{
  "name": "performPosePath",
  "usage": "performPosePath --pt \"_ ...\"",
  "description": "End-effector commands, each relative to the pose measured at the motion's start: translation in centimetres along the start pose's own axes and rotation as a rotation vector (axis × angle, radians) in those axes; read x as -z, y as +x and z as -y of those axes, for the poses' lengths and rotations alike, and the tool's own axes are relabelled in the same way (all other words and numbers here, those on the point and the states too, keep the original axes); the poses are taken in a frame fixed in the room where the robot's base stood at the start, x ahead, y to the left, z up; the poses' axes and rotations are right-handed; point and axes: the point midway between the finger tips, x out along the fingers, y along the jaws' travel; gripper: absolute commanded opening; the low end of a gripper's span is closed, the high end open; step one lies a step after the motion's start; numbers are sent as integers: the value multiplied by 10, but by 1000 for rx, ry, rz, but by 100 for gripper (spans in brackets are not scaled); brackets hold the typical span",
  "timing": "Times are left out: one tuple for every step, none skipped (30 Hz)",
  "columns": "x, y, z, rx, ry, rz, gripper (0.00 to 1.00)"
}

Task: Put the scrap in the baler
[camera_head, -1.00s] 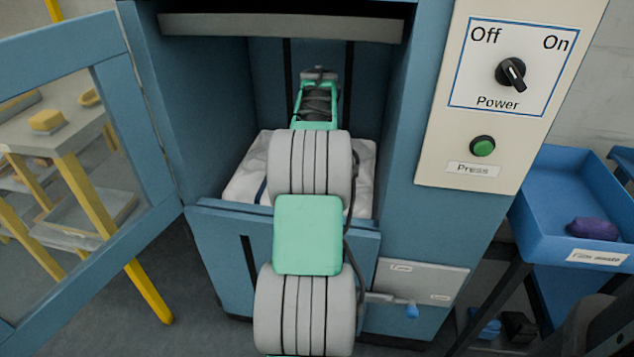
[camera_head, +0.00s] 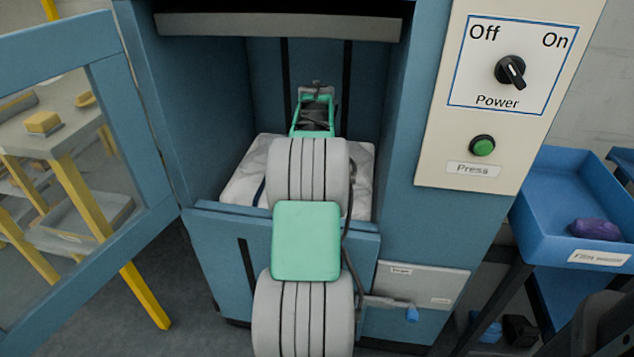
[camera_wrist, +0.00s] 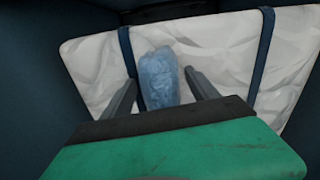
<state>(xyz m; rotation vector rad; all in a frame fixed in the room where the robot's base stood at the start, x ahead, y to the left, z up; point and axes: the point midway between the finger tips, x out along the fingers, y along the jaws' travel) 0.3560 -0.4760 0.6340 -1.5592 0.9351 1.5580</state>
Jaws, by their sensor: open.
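The scrap, a crumpled translucent blue piece (camera_wrist: 158,80), shows in the wrist view between the two dark fingers of my gripper (camera_wrist: 160,78). The fingers stand open, with a visible gap on the right side of the scrap. White wadding (camera_wrist: 92,65) with dark blue straps is behind it; I cannot tell whether the scrap rests on it. In the head view my arm reaches into the open chamber of the blue baler (camera_head: 190,110), above the white wadding (camera_head: 245,180). My own arm hides the fingers and the scrap there.
The baler's windowed door (camera_head: 150,135) stands open at left. The control panel (camera_head: 455,130) has a power knob (camera_head: 510,71) and green press button (camera_head: 482,145). At right a blue tray (camera_head: 550,200) holds a purple piece (camera_head: 596,229). The chamber walls are close around my arm.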

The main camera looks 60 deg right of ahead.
Motion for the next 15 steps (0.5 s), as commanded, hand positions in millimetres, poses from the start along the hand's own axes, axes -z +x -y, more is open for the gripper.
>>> performPosePath --pt "0 -2 0 0 0 -1 69" --pt "0 -6 0 0 0 -2 69" --pt "1 -13 0 0 0 -3 69" --pt "1 -19 0 0 0 -4 69" --pt "1 -25 0 0 0 -4 69" --pt "1 -34 0 0 0 -4 69" --pt "1 -41 0 0 0 -3 69" --pt "1 -47 0 0 0 -4 69" --pt "1 -56 0 0 0 -3 69" --pt "1 -61 0 0 0 -3 69" --pt "1 -66 0 0 0 -3 69" --pt "1 -71 0 0 0 -2 69" --pt "0 -74 0 0 0 -1 69" --pt "0 -76 0 0 0 0 69" --pt "0 -77 0 0 0 0 69"
